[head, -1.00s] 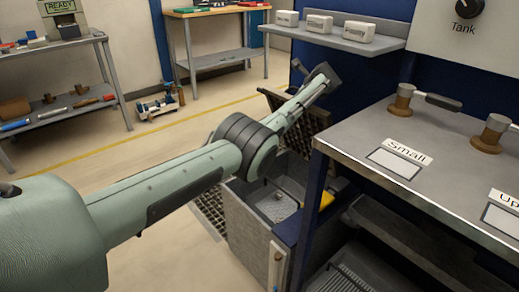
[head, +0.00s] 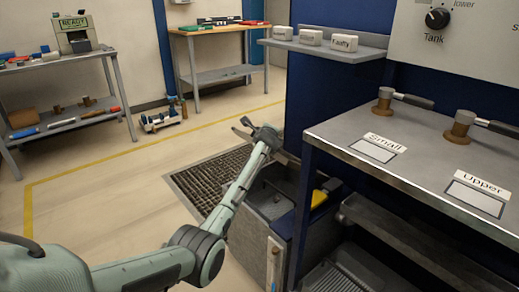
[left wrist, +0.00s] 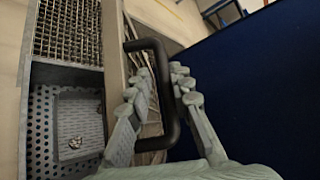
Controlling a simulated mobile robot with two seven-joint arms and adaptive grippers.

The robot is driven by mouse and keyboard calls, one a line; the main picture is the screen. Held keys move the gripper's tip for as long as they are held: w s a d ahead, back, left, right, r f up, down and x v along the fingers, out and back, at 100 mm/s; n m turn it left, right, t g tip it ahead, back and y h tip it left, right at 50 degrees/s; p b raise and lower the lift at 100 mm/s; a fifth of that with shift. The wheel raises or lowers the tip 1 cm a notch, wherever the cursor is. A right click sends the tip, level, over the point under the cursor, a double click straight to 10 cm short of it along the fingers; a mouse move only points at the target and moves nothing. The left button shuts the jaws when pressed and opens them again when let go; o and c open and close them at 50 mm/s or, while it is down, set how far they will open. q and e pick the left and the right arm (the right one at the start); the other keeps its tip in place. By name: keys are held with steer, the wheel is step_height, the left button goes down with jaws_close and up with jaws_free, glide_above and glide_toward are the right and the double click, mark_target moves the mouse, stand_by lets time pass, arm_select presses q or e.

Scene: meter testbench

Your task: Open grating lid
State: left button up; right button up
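The grating lid stands raised and nearly edge-on in the left wrist view (left wrist: 116,70), with a black U-shaped handle (left wrist: 150,44). In the head view I cannot make out the lid clearly behind my arm. In the head view my left gripper (head: 250,130) is above the back of the open box (head: 252,240). A perforated basin (left wrist: 75,120) shows inside the box. My right gripper is not in view.
A floor grating (head: 190,183) lies left of the box. A blue wall (left wrist: 255,100) is close on the gripper's right. A metal bench (head: 420,185) with clamps stands at right.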

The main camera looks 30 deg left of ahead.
arm_select(q)
steer(key=shift+s+a+f+b, duration=0.35)
steer(key=shift+s+f, duration=0.35)
steer(key=shift+f, duration=0.15)
steer(key=shift+s+a+f+b, duration=0.25)
steer(key=shift+s+f+b, duration=0.1)
steer(key=shift+s+f, duration=0.45)
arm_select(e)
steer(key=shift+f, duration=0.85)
arm_select(q)
steer(key=shift+w, duration=0.1)
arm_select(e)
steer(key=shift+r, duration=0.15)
